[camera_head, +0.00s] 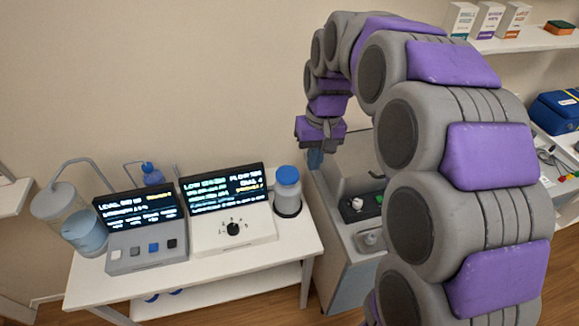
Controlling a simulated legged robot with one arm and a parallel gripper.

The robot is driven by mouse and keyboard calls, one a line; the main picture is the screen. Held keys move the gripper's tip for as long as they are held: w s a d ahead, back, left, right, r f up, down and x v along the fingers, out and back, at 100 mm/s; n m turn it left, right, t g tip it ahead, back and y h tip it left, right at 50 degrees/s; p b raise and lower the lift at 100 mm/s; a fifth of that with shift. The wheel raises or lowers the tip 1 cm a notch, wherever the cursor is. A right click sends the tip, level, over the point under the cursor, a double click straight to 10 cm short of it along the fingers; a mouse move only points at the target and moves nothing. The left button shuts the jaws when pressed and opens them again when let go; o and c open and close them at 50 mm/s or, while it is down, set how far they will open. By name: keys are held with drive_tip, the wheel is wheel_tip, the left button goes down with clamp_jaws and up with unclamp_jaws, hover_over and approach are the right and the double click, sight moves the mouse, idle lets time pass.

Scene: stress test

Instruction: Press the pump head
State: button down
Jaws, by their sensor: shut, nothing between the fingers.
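My gripper (325,145) is at the end of my purple and grey arm, over the back left corner of the grey cabinet (345,160). It points down and is shut, with nothing visible in it. No pump head can be made out for certain. A blue-capped bottle (288,193) stands upright on a dark base at the right end of the white table (215,270), left of and apart from my gripper.
Two consoles with lit screens (140,212) (228,195) stand on the table. A clear vessel (85,232) with blue liquid is at its left end. Behind the left console is a blue item (152,174). Shelves with boxes (488,20) and a blue case (556,112) are at right.

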hover_over(290, 174)
drive_tip(key=d, duration=0.1)
wheel_tip(290, 174, down, 5)
drive_tip(key=shift+w+f+t, duration=0.15)
drive_tip(key=shift+f+t, duration=0.15)
drive_tip(key=shift+f, duration=0.05)
drive_tip(key=f+b, duration=0.1)
drive_tip(key=f, duration=0.3)
drive_tip(key=f+b, duration=0.1)
drive_tip(key=f, duration=0.4)
drive_tip(key=a+f+b, duration=0.1)
drive_tip(key=f, duration=0.3)
drive_tip(key=shift+w+a+f, duration=0.1)
drive_tip(key=shift+f, duration=0.4)
drive_tip(key=shift+f+p, duration=0.3)
drive_tip(key=shift+f, duration=1.5)
